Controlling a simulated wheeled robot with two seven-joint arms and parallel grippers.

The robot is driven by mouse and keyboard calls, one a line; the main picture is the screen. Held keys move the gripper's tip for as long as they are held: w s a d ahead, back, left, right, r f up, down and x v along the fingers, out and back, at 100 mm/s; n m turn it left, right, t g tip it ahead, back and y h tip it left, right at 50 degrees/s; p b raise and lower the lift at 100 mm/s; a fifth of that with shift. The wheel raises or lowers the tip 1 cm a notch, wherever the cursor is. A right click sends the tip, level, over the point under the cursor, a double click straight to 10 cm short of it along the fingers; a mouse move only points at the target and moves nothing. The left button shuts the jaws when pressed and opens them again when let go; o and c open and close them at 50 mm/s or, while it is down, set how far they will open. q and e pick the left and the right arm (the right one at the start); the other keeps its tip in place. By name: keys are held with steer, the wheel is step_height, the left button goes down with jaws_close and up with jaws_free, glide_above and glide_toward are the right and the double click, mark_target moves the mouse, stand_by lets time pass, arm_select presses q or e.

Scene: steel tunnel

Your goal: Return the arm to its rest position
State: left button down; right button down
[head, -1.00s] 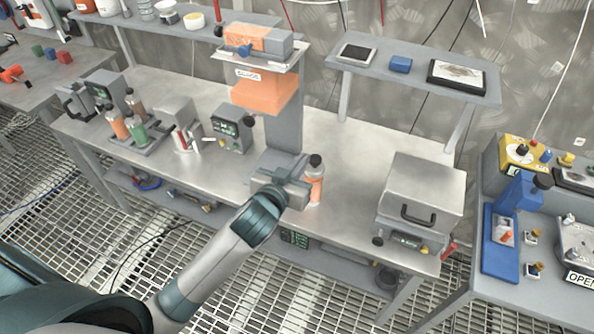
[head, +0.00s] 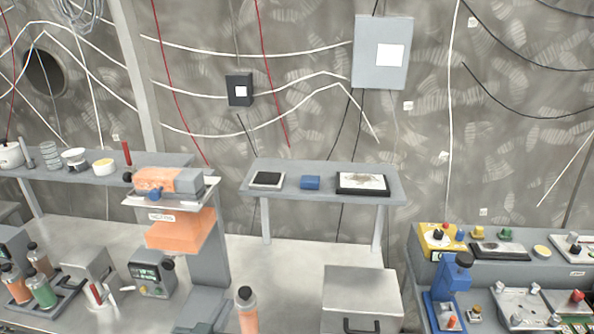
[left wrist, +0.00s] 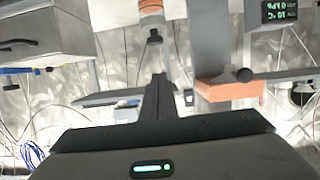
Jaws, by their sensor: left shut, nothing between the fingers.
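My left gripper (left wrist: 159,82) shows in the left wrist view with its dark fingers together and nothing between them. In the head view I cannot clearly make it out; the arm lies below the lower edge. An orange bottle with a black cap (head: 247,312) stands on the bench at the lower edge of the head view. It shows upside down in the left wrist view (left wrist: 151,8), beyond the fingertips; I cannot tell the gap between them. My right gripper is in neither view.
A press with an orange head (head: 180,232) stands left of the bottle. A grey case (head: 362,292) stands to the right. A raised shelf (head: 320,180) with a tablet and a blue block is behind. A rack of bottles (head: 45,300) is at the left.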

arm_select(q)
steer(key=s+a+f+m+g, duration=0.1)
steer(key=s+f+g, duration=0.65)
steer(key=s, duration=0.75)
steer(key=s+a+f+m+g, duration=0.1)
steer(key=s+f+g, duration=0.3)
steer(key=s+f, duration=0.9)
steer(key=s+f+g+b, duration=0.1)
steer(key=s+f+b, duration=0.15)
steer(key=f, duration=1.35)
steer(key=s+f+b, duration=0.2)
steer(key=f+b, duration=0.2)
steer(key=f, duration=1.3)
steer(key=s+a+f+b, duration=0.1)
steer(key=s+f+b, duration=0.1)
steer(key=s+f, duration=0.6)
steer(key=s+a+f+g+b, duration=0.1)
steer(key=s+a+f+b, duration=0.1)
steer(key=s+f, duration=0.7)
step_height(320, 180, down, 5)
steer(key=shift+s+f+y+b, duration=0.2)
steer(key=shift+s+y+b, duration=0.1)
steer(key=shift+b, duration=0.3)
